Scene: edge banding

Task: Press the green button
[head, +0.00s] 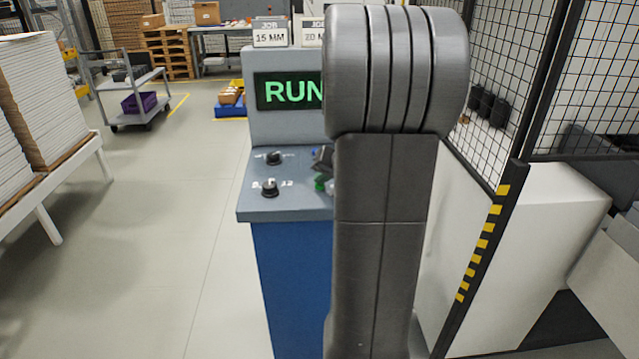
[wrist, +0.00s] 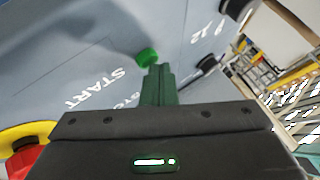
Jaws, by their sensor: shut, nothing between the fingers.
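The green button (wrist: 147,56) sits on the grey panel (wrist: 60,60) in the wrist view, with the word START printed beside it. It also shows as a small green spot (head: 320,184) in the head view, just left of my arm. My gripper (wrist: 158,70) is shut and empty. Its fingertips are at the button's lower right edge in the wrist view; I cannot tell whether they touch it. In the head view my arm hides the right part of the console (head: 255,208), and only a little of the gripper shows near the button.
A display (head: 290,92) on the console reads RUN. Black knobs (head: 270,187) stand on the panel's left. A red button with a yellow surround (wrist: 25,150) is at the wrist view's lower left. A mesh fence (head: 505,90) stands right; open floor lies left.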

